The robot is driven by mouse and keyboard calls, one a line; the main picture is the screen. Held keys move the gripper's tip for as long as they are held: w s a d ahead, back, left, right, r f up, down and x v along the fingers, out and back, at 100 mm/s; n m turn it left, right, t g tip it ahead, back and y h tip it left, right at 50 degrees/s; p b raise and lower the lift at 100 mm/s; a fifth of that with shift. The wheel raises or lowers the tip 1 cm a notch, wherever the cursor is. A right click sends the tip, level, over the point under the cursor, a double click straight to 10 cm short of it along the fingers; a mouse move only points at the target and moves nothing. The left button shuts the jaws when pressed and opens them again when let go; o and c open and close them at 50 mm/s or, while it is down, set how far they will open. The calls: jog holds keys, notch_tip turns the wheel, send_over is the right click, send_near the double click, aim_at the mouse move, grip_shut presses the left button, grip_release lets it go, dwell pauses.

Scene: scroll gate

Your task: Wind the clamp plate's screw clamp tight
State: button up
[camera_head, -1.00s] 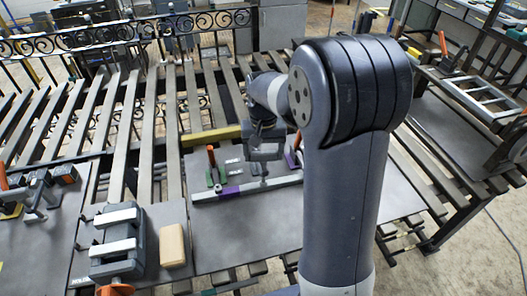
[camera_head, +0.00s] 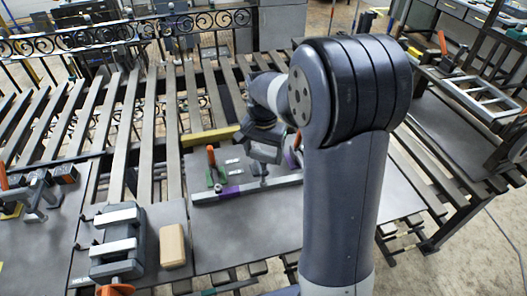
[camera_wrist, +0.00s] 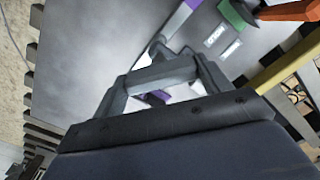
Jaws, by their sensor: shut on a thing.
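The grey clamp plate (camera_head: 235,232) lies on the slatted bench in the middle of the head view. A long pale bar (camera_head: 245,189) with a purple section lies across it. My gripper (camera_head: 263,166) points down over the bar and is shut on a small grey part, which looks like the screw clamp's handle (camera_head: 263,173). In the wrist view my gripper's fingers (camera_wrist: 158,62) close around this grey part, with the purple section (camera_wrist: 176,20) beyond. Most of the clamp is hidden by the fingers, and I cannot tell how tight it is.
A green clamp with an orange handle (camera_head: 212,164) stands left of my gripper. A yellow bar (camera_head: 208,137) lies behind. A grey vise (camera_head: 118,240) and a wooden block (camera_head: 172,246) sit at the front left. The plate's front part is clear.

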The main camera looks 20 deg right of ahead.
aim_at(263, 152)
jog(key=shift+w+r, duration=0.15)
jog(key=shift+r, duration=0.05)
jog(key=o, duration=1)
jog(key=shift+f, duration=0.15)
notch_tip(263, 152, up, 11)
jog(key=shift+f+b, duration=0.1)
jog(key=shift+b, duration=0.35)
